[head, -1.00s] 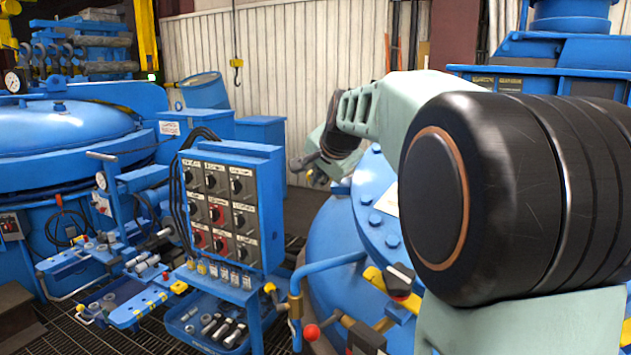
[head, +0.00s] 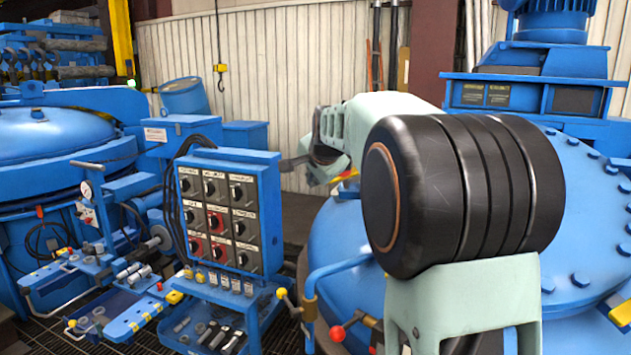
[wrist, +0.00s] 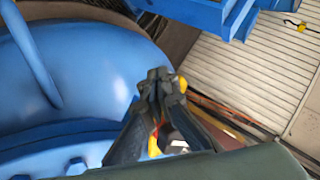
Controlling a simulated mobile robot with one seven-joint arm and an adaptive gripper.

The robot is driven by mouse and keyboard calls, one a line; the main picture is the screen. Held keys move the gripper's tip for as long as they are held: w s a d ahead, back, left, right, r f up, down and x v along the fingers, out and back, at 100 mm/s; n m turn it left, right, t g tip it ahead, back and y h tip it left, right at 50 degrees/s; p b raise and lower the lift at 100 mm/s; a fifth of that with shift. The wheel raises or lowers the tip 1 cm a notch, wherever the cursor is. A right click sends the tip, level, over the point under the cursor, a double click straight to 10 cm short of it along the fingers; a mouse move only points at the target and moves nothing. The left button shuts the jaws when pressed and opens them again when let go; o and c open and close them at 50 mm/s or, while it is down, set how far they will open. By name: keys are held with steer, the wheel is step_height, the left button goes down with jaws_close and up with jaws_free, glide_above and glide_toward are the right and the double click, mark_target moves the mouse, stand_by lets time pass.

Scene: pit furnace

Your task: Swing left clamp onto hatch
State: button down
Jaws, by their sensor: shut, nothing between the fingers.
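The hatch (head: 575,190) is a big blue round lid with bolts around its rim, at the right of the head view behind my arm. In the wrist view, a bolted blue rim (wrist: 75,165) lies at the lower left. My gripper (wrist: 160,75) is shut and empty, with its fingertips beside a small yellow part (wrist: 181,83); whether they touch it is unclear. A yellow part (head: 347,178) there is mostly hidden by my arm. I cannot tell which part is the left clamp.
A blue control panel (head: 228,215) with knobs stands left of the hatch. A bent blue pipe (head: 335,270) and a red-knobbed handle (head: 337,333) are in front of the vessel. A tool cart (head: 120,300) and a second blue vessel (head: 60,140) are at the left.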

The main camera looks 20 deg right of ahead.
steer(key=shift+w+a+r+p, duration=0.1)
steer(key=shift+w+r+p, duration=0.1)
steer(key=shift+w+p, duration=0.4)
steer(key=shift+w+a+r+p, duration=0.15)
steer(key=shift+w+r+p, duration=0.1)
steer(key=shift+w, duration=0.65)
steer(key=shift+w+a+r+p, duration=0.1)
steer(key=shift+w+r+p, duration=0.1)
steer(key=shift+w+p, duration=0.4)
steer(key=shift+w, duration=0.25)
steer(key=shift+f, duration=0.1)
